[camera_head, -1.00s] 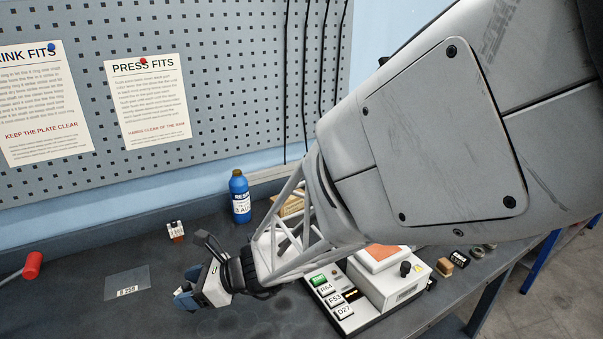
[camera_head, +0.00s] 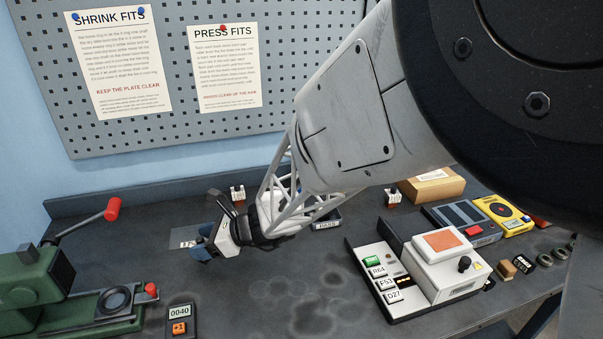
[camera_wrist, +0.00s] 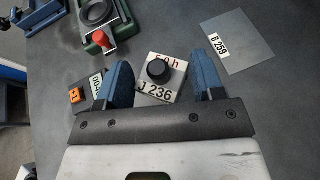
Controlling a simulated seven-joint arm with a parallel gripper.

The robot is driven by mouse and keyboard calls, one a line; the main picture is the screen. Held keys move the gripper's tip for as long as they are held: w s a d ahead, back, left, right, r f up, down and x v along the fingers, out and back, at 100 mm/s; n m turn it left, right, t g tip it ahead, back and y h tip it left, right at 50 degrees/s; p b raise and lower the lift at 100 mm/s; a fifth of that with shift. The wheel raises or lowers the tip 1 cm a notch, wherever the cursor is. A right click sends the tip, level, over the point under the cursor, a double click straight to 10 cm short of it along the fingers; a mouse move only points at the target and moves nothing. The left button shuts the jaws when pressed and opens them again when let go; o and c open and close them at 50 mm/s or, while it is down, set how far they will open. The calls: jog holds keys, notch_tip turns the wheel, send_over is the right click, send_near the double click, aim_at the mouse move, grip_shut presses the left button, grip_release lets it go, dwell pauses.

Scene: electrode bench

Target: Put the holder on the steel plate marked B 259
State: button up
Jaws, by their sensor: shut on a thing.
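My gripper (camera_wrist: 163,80) has two blue fingers. In the wrist view they are shut on the holder (camera_wrist: 148,90), a pale square block with a black round knob, marked J 236. The head view shows my gripper (camera_head: 202,252) low over the bench, where the holder is hidden. The steel plate (camera_wrist: 252,45) marked B 259 is a thin flat sheet to the upper right of the fingers in the wrist view, apart from the holder; its bare surface shows there. In the head view the plate (camera_head: 180,236) is partly covered by my gripper.
A green machine (camera_head: 35,285) with a red-tipped lever stands at the left, beside a counter box (camera_head: 180,322). A white control unit (camera_head: 440,265) stands at right of centre. A small pale object (camera_head: 238,193) stands behind my gripper. The dark bench (camera_head: 290,290) is clear in front.

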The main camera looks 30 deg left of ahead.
jog(key=shift+a, duration=0.15)
jog(key=w+a, duration=0.2)
jog(key=a, duration=0.2)
jog(key=w+a+f, duration=0.1)
jog(key=w+a, duration=0.2)
jog(key=a, duration=0.2)
jog(key=w+a, duration=0.2)
jog(key=a, duration=0.3)
jog(key=shift+w+f, duration=0.2)
jog(key=shift+f, duration=0.05)
jog(key=shift+f, duration=1.7)
jog(key=shift+f, duration=0.1)
jog(key=o, duration=1.1)
jog(key=shift+f, duration=0.1)
jog(key=shift+r+v, duration=0.2)
jog(key=shift+v, duration=5.9)
